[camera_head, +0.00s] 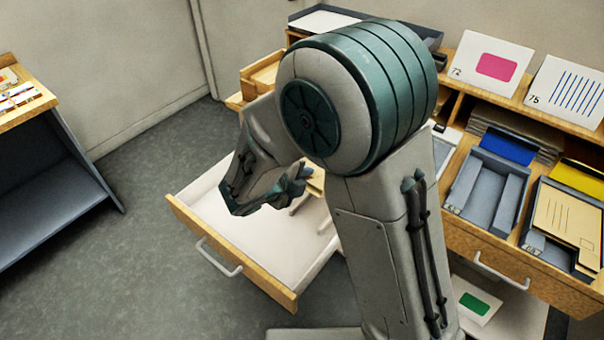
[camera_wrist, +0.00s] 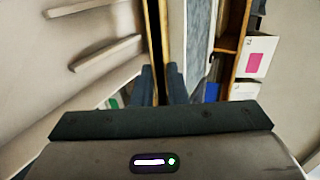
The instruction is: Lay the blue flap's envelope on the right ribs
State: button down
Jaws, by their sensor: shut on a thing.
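The open white-lined drawer (camera_head: 235,225) stands out from the desk, with pale ribs inside, partly behind my arm. The wrist view shows two ribs (camera_wrist: 105,53) to the left; I cannot tell which are the right ones. My gripper (camera_head: 297,180) is above the drawer. It is shut on a thin tan envelope (camera_wrist: 153,30), seen almost edge-on between the dark fingers (camera_wrist: 162,88). A tan patch (camera_head: 316,181) shows just behind the gripper, mostly hidden. The grey tray with the blue flap (camera_head: 508,146) lies empty on the desk.
A tray with a yellow flap (camera_head: 577,177) holds another tan envelope (camera_head: 567,222) at the right. Cards with a pink block (camera_head: 497,66) and blue stripes (camera_head: 575,92) stand behind. A side table (camera_head: 45,175) is far left, with clear floor between.

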jog(key=w+d+f+b, duration=0.3)
jog(key=w+f+b, duration=0.1)
jog(key=f+b, duration=0.4)
jog(key=shift+w+d+f, duration=0.2)
jog(key=shift+f, duration=0.6)
jog(key=c, duration=1.4)
grip_release()
jog(key=shift+o, duration=0.2)
